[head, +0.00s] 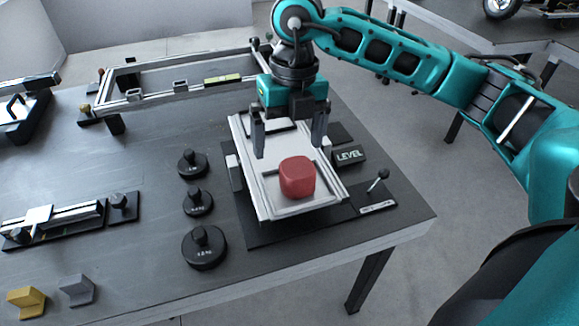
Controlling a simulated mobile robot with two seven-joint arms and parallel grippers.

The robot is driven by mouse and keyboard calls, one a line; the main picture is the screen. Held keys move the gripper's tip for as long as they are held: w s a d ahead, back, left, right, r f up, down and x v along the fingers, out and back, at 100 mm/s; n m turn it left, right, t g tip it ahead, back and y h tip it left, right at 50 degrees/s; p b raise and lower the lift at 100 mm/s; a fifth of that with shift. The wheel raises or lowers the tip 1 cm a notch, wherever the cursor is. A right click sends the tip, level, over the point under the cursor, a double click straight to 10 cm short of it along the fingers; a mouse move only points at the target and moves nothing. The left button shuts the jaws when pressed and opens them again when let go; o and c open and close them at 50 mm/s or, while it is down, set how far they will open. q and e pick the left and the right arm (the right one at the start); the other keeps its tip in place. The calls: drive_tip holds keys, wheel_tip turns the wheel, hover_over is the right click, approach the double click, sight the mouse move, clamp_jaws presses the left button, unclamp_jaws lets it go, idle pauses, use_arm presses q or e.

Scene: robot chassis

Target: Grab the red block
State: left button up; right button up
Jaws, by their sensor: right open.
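The red block (297,178) is a rounded cube. It sits on the near part of a light grey tray-like platform (262,206) on the dark table. My right gripper (289,148) hangs over the platform, pointing down, with its two fingers spread wide apart. Nothing is between the fingers. In the picture the fingertips are just above and behind the block, and I see no contact with it. My left gripper is not in view.
Several black weights (205,247) with knobs stand left of the platform. A metal frame (180,87) lies behind. Yellow (26,301) and grey (77,290) brackets lie front left.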

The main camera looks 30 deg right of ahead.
sight(297, 166)
drive_tip(key=shift+w+d+m+h, duration=0.15)
drive_tip(key=shift+d+h, duration=0.1)
drive_tip(key=shift+d, duration=0.3)
drive_tip(key=shift+w+d+m+h, duration=0.15)
drive_tip(key=shift+d+h, duration=0.1)
drive_tip(key=shift+d, duration=0.3)
wheel_tip(297, 166, down, 6)
drive_tip(key=shift+r, duration=0.1)
drive_tip(key=shift+w+d+f, duration=0.1)
drive_tip(key=shift+f, duration=1.45)
drive_tip(key=shift+w+d+f, duration=0.1)
drive_tip(key=shift+f, duration=1.4)
drive_tip(key=shift+c, duration=0.2)
drive_tip(key=c, duration=1.8)
drive_tip(key=shift+r, duration=0.15)
clamp_jaws()
